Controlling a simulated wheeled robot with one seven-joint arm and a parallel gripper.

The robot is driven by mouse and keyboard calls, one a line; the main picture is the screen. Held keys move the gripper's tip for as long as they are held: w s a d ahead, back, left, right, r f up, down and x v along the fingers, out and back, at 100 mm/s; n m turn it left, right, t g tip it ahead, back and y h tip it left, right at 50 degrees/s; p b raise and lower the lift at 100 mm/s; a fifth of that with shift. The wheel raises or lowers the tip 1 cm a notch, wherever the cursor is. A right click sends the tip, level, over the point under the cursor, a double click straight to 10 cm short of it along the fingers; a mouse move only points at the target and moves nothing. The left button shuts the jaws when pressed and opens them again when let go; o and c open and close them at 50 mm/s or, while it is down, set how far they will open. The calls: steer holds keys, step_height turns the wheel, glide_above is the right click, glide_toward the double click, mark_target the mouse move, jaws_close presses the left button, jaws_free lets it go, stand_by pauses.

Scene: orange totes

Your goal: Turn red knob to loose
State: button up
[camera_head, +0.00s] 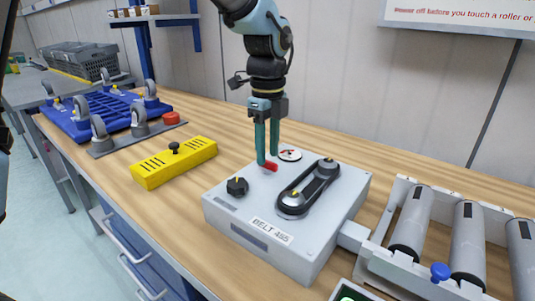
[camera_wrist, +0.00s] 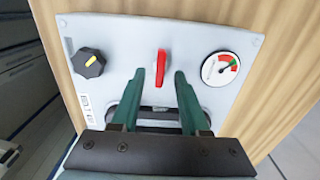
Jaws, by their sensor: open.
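The red knob (camera_head: 270,167) is a small bar-shaped handle on top of the grey belt box (camera_head: 232,205). In the wrist view the red knob (camera_wrist: 161,69) stands upright in the picture, near the middle of the grey panel. My gripper (camera_head: 267,161) points down over the box, close to the red knob. In the wrist view my gripper (camera_wrist: 168,75) has its two green fingers apart, one on each side of the knob's lower end. I cannot tell whether either finger touches it. The "loose" marking is not readable.
A black knob (camera_wrist: 91,62) and a round gauge (camera_wrist: 220,69) flank the red knob. A belt on two pulleys (camera_head: 308,188) lies right of my gripper. A yellow box (camera_head: 174,163) stands left, rollers (camera_head: 467,240) right. Bare wooden bench (camera_head: 350,150) lies behind.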

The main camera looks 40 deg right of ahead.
steer(key=shift+f, duration=1)
jaws_close()
